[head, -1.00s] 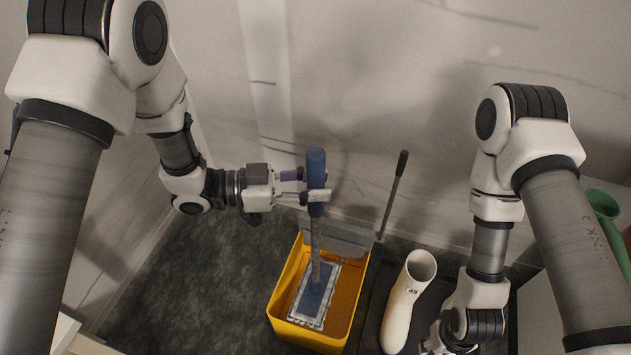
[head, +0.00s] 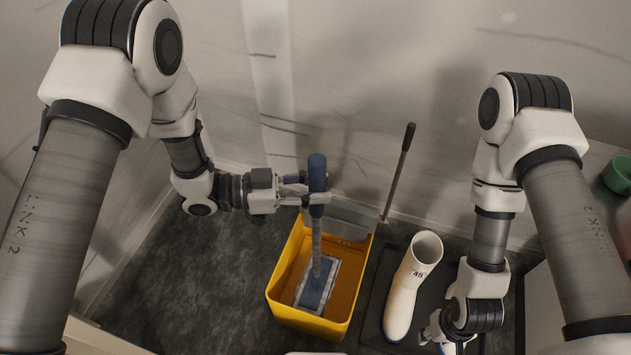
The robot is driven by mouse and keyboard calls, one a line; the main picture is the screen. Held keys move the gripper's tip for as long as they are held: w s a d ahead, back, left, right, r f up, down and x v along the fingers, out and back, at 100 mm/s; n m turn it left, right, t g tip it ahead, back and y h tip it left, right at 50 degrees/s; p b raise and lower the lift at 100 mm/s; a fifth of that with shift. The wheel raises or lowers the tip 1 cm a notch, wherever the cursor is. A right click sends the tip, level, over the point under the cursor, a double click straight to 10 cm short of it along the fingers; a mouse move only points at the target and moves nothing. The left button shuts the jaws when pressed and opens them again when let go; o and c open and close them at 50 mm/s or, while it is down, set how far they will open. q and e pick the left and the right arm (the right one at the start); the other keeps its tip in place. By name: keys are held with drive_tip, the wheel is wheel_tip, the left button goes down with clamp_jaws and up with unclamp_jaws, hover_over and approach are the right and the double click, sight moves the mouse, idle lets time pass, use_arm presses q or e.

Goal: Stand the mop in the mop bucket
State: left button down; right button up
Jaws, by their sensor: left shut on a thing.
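The mop has a blue grip, a grey shaft (head: 316,236) and a flat blue head with a pale pad (head: 314,290). It stands nearly upright with its head inside the walls of the yellow mop bucket (head: 282,314). I cannot tell whether the pad touches the bucket floor. My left gripper (head: 314,191) is shut on the mop's blue grip, above the bucket. The bucket has a grey part (head: 350,220) at its back. My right gripper (head: 433,333) is low at the right, beside the white boot, partly hidden by its own arm; its jaws are unclear.
A white boot (head: 405,290) stands on a dark tray (head: 372,325) right of the bucket. A thin rod with a black grip (head: 407,138) leans at the wall behind. A green container (head: 618,175) is at the far right. Dark floor left of the bucket is clear.

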sight(315, 231)
use_arm(q)
wheel_tip(315, 231, down, 16)
drive_tip(key=b, duration=0.9)
drive_tip(key=shift+f, duration=0.15)
drive_tip(key=c, duration=0.7)
unclamp_jaws()
drive_tip(key=shift+c, duration=0.9)
